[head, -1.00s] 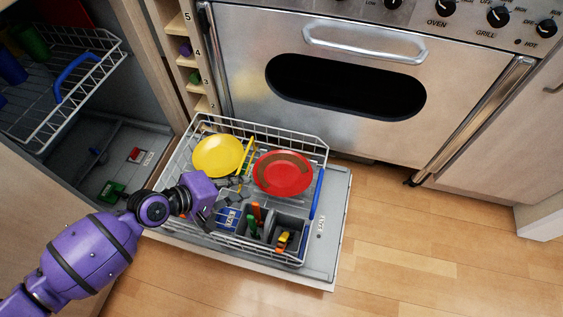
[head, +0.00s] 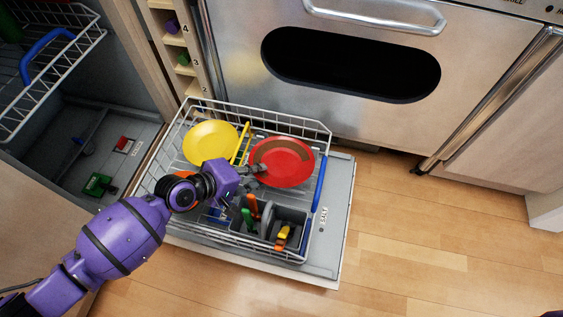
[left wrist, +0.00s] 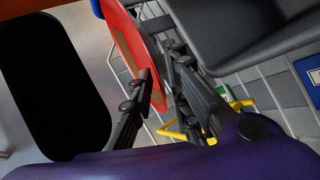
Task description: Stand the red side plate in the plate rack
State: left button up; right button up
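The red side plate (head: 292,172), with a brown band on its face, sits in the right part of the pulled-out wire basket (head: 262,112). In the left wrist view the red plate (left wrist: 122,35) is seen nearly edge-on. My left gripper (head: 262,170) is at the plate's left side. In the left wrist view my left gripper (left wrist: 157,62) has its fingers apart, with the plate's rim between them; I see no clear grip. A yellow rack piece (head: 241,146) stands left of the red plate and shows as yellow bars (left wrist: 180,133). My right gripper is out of view.
A yellow plate (head: 208,143) is left of the yellow piece. A grey cutlery holder (head: 290,217) with several coloured handles stands at the basket's front. A blue handle (head: 319,184) is on the basket's right side. The cooker (head: 300,120) stands behind; the floor at right is clear.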

pick_arm(q)
jog(key=shift+r, duration=0.1)
grip_shut()
jog(key=shift+r, duration=0.2)
